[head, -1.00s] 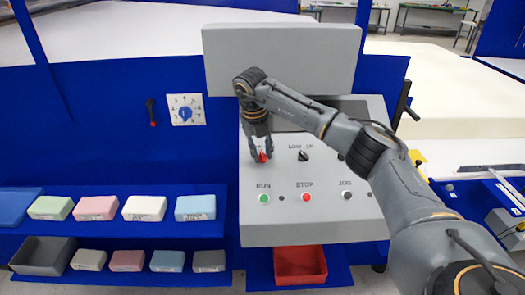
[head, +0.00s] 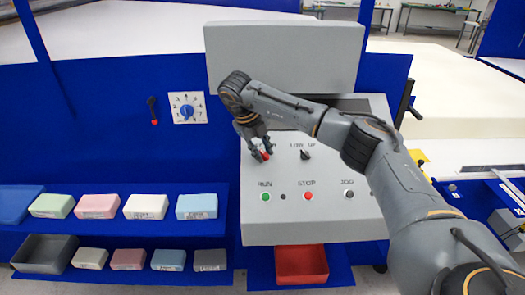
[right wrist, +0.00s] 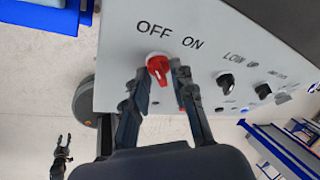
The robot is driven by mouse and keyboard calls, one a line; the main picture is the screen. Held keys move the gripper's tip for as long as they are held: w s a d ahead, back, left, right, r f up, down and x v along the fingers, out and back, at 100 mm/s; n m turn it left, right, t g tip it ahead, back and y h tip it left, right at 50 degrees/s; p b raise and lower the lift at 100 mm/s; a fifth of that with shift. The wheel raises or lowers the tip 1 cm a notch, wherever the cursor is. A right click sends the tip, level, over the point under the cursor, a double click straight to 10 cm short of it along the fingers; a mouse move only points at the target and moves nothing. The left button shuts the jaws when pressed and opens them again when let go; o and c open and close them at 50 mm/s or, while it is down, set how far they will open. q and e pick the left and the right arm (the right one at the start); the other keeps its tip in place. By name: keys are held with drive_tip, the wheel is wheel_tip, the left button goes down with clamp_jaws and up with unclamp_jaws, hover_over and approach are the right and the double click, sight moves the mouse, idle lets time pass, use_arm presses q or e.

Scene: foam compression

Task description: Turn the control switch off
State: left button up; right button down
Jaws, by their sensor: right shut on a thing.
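The red control switch knob (right wrist: 158,68) is on the sloped grey panel (right wrist: 120,70), below the OFF and ON labels in the right wrist view. Its ridge appears to lean toward the OFF side. In the head view the knob (head: 264,155) shows partly, behind the fingers. My right gripper (right wrist: 163,85) is shut on the knob, with one finger on each side of it; it also shows in the head view (head: 260,153). My left gripper (right wrist: 64,137) shows small at the lower left of the right wrist view, apart from the panel, empty, its fingers seemingly apart.
A black LOW/UP knob (head: 305,154) sits right of the red one. Below are the green RUN button (head: 266,197), red STOP button (head: 308,196) and JOG button (head: 349,194). Foam blocks stand on shelves at left; a red bin (head: 301,264) is under the panel.

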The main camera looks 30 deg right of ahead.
drive_tip(key=shift+r, duration=0.1)
drive_tip(key=c, duration=1.4)
unclamp_jaws()
drive_tip(key=shift+c, duration=0.2)
drive_tip(key=v, duration=1.2)
